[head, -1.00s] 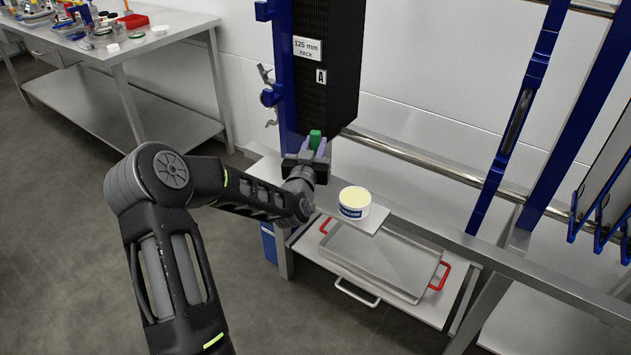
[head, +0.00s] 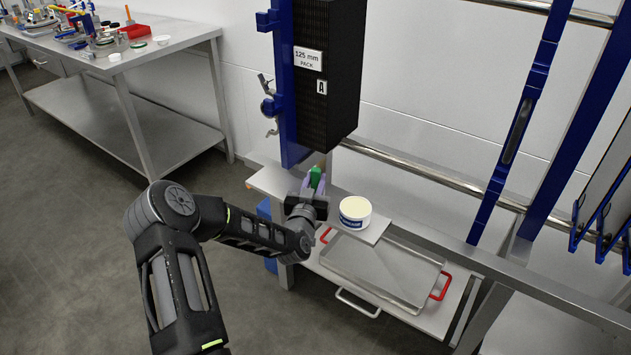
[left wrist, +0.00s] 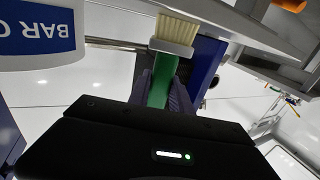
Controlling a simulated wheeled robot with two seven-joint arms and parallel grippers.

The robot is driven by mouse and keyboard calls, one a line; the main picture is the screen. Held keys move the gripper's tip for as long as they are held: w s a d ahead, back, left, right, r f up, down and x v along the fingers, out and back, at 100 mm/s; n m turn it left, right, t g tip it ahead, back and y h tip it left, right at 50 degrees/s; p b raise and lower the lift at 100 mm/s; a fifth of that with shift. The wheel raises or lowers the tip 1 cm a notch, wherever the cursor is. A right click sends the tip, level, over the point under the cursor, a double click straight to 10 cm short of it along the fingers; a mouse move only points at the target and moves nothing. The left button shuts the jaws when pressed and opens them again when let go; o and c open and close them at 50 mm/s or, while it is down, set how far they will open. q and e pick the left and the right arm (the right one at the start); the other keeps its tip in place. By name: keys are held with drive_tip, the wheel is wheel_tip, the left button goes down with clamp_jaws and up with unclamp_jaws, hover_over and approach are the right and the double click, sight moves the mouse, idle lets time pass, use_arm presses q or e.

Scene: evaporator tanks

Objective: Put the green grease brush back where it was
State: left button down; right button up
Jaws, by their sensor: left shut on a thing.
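The green grease brush (head: 316,177) is in my left gripper (head: 313,186), just left of the grease tub (head: 355,212) in the head view. In the left wrist view the gripper (left wrist: 168,88) is shut on the green handle (left wrist: 160,84), with the metal ferrule and pale bristles (left wrist: 178,30) sticking out beyond the fingers. The white tub with a blue label and pale yellow grease stands on a small shelf plate (head: 374,231). Its side with the blue label (left wrist: 38,32) fills the upper left of the wrist view. My right gripper is out of view.
A metal tray with red handles (head: 385,270) sits below the tub's shelf. A blue post (head: 288,90) and the black 125 mm pack (head: 330,75) stand behind the gripper. A bare grey ledge (head: 272,182) lies left of it. A steel rail (head: 430,178) runs to the right.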

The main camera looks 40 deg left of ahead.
use_arm(q)
drive_tip(key=c, duration=1.2)
unclamp_jaws()
drive_tip(key=shift+o, duration=0.2)
drive_tip(key=shift+r, duration=0.1)
drive_tip(key=b+v, duration=0.1)
drive_tip(key=v, duration=1.1)
